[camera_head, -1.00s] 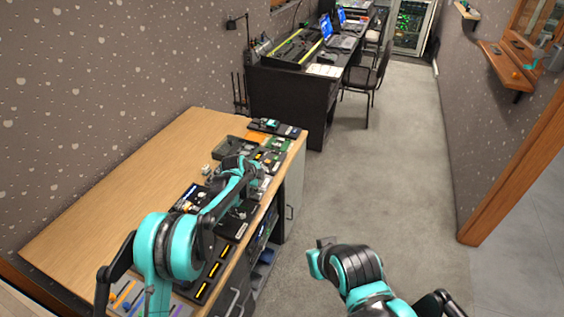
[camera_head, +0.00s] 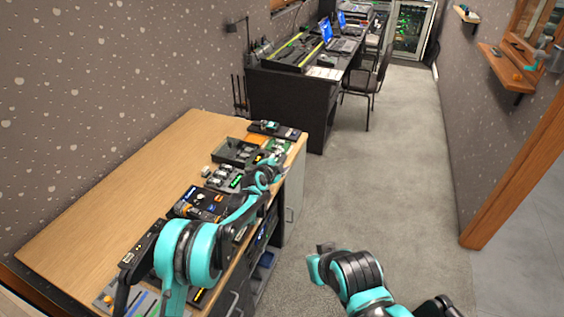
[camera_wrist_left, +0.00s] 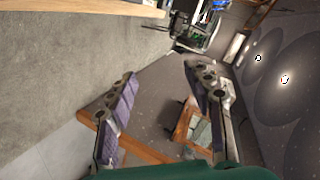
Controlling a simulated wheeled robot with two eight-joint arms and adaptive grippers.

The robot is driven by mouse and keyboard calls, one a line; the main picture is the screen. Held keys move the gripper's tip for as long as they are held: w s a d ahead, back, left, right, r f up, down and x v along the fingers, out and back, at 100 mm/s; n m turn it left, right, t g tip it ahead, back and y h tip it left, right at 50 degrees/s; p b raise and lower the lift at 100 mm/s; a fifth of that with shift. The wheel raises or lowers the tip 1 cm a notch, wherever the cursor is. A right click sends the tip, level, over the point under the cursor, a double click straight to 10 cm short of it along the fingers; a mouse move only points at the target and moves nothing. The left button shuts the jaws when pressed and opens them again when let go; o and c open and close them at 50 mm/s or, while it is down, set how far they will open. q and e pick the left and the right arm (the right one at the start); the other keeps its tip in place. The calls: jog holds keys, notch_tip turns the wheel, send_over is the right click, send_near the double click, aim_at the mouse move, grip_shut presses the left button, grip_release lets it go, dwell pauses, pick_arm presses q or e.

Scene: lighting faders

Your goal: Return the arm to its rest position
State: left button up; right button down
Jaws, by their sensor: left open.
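My left arm (camera_head: 190,250), teal and black, comes in from the lower left and reaches over the front right edge of the wooden table. My left gripper (camera_head: 276,161) is at the arm's far end, small and hard to make out against the devices behind it. In the left wrist view, the two fingers of the left gripper (camera_wrist_left: 162,82) are spread apart with nothing between them. Part of my right arm (camera_head: 350,275) shows at the bottom right; its gripper is not visible.
The wooden table (camera_head: 110,190) holds several control devices along its right side, including a dark open tray (camera_head: 235,152). A black desk (camera_head: 290,95) with laptops and a chair (camera_head: 370,85) stand farther back. The carpeted aisle (camera_head: 390,170) between table and right wall is clear.

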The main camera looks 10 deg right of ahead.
pick_arm(q)
jog(key=s+a+r+n+g+y, duration=0.15)
jog(key=s+a+r+n, duration=0.35)
jog(key=s+a+r, duration=0.5)
jog(key=s+a+r+n+y, duration=0.4)
jog(key=s+a, duration=0.4)
jog(key=a, duration=0.5)
jog(key=s+a+f+n+g+y, duration=0.1)
jog(key=s+a+f+n, duration=0.2)
jog(key=s, duration=1.1)
jog(key=s+a+f+n+g+y, duration=0.1)
jog(key=s+a+f+n+y, duration=0.1)
jog(key=s+a+n, duration=0.5)
jog(key=s+a+f, duration=0.1)
jog(key=s+a, duration=0.5)
jog(key=s, duration=0.1)
jog(key=shift+s+a+f+n, duration=0.2)
jog(key=shift+a+n, duration=0.05)
jog(key=shift+n, duration=0.05)
